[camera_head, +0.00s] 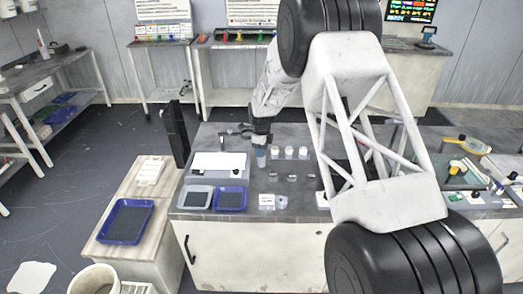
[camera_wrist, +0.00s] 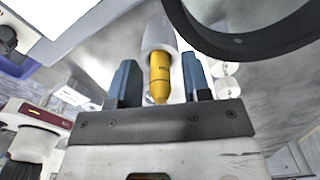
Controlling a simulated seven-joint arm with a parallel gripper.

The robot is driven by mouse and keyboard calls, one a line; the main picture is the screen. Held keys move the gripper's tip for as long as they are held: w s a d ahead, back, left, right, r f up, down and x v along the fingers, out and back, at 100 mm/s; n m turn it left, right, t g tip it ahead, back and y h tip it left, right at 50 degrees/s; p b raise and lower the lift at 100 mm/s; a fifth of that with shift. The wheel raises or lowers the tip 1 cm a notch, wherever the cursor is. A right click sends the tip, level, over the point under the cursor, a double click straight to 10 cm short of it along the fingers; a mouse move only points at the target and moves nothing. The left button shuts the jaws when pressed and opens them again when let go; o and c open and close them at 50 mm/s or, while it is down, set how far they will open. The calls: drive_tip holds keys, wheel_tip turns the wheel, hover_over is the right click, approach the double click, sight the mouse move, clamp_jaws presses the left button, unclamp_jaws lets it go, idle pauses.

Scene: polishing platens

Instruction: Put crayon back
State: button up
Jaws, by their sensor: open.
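A yellow crayon (camera_wrist: 160,74) shows in the wrist view between the two blue-grey fingers of my gripper (camera_wrist: 159,63). Its pointed tip faces my palm. Its far end meets a pale, cup-like cylinder (camera_wrist: 159,32); I cannot tell how deep it sits inside. The fingers are apart, with a gap on each side of the crayon. In the head view my gripper (camera_head: 260,137) is low over the bench, just above a bluish cup (camera_head: 261,160). The crayon cannot be made out there.
Several small white cups (camera_head: 289,153) stand right of the bluish cup. A white panel (camera_head: 219,163) and two trays, one grey (camera_head: 194,206) and one blue (camera_head: 230,208), lie to the left. A larger blue tray (camera_head: 106,236) rests on a side stand. My arm covers the bench's right-middle.

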wheel_tip(320, 180, up, 12)
idle(0.7)
drive_tip(key=shift+r, duration=0.1)
drive_tip(key=shift+r, duration=0.1)
idle(0.6)
drive_tip(key=s+d+r+n+t, duration=0.1)
drive_tip(key=s+d+r+n, duration=0.5)
drive_tip(key=s+r, duration=0.6)
drive_tip(key=s+d+r+n, duration=0.5)
drive_tip(key=s+d+r, duration=0.25)
drive_tip(key=s, duration=0.75)
drive_tip(key=s+d+n, duration=0.2)
drive_tip(key=s+n, duration=0.1)
drive_tip(key=s, duration=0.7)
drive_tip(key=s+d+n+t, duration=0.1)
drive_tip(key=s+n, duration=0.3)
drive_tip(key=s, duration=0.7)
drive_tip(key=s+d+f+n, duration=0.1)
drive_tip(key=s+d+n, duration=0.2)
drive_tip(key=s, duration=0.8)
drive_tip(key=shift+d+t, duration=0.3)
drive_tip(key=shift+d, duration=0.15)
